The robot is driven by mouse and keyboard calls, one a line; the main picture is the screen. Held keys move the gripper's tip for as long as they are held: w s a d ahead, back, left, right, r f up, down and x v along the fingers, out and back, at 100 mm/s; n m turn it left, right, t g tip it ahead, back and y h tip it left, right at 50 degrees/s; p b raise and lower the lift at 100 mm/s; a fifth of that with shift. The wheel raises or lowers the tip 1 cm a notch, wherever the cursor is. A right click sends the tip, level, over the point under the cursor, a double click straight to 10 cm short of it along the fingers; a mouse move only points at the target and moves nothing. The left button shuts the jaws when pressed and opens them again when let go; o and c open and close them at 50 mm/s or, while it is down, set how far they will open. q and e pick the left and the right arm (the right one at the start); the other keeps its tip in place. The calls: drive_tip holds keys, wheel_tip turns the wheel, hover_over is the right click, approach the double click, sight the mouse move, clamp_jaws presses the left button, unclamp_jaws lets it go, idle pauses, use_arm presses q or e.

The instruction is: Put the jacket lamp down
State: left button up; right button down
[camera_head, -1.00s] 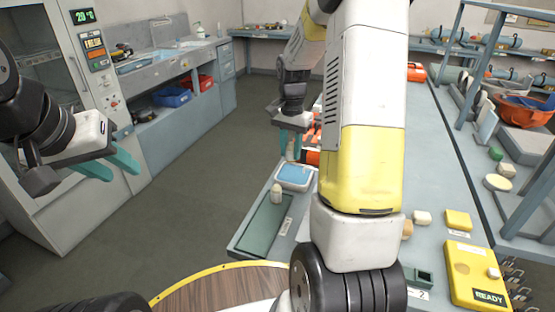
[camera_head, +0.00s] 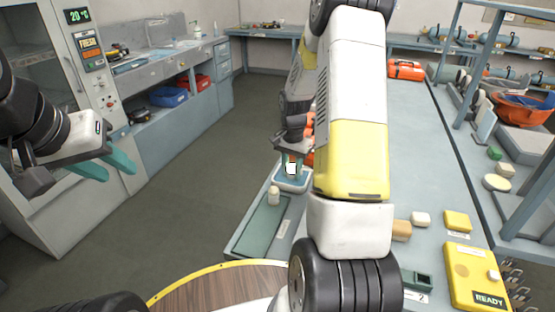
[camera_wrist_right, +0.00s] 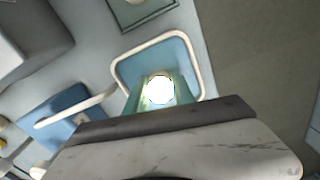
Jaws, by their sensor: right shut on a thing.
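My right gripper (camera_head: 291,166) is shut on the jacket lamp (camera_head: 292,169), a small thing with a bright white glow. In the right wrist view the glowing lamp (camera_wrist_right: 159,90) sits between the teal fingers, in front of the tray (camera_wrist_right: 122,72). I cannot tell whether the lamp touches the tray floor. My left gripper (camera_head: 117,168) is open and empty, away from the bench at the left.
Orange things lie behind the right gripper, partly hidden by my arm. A yellow box (camera_head: 474,275) marked READY is at the front right. The floor at left is clear.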

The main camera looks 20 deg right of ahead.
sight(292, 166)
drive_tip(key=shift+f, duration=0.1)
drive_tip(key=c, duration=1.1)
unclamp_jaws()
drive_tip(key=shift+o, duration=0.2)
wheel_tip(292, 166, up, 12)
drive_tip(key=shift+r, duration=0.1)
drive_tip(key=s+a+r+n+t, duration=0.2)
drive_tip(key=s+a+r+n, duration=0.1)
drive_tip(key=s, duration=0.4)
drive_tip(key=s+a+r+n+t+y, duration=0.1)
drive_tip(key=s+a+r+n+t, duration=0.1)
drive_tip(key=s+a+r, duration=0.3)
drive_tip(key=s+a+r+n+t+y, duration=0.1)
drive_tip(key=s+a+r+n+t, duration=0.1)
drive_tip(key=s+a+r+n, duration=0.2)
drive_tip(key=s+r+n, duration=0.1)
drive_tip(key=s+r, duration=0.2)
drive_tip(key=s, duration=0.4)
drive_tip(key=shift+a+r, duration=0.2)
drive_tip(key=shift+a, duration=0.1)
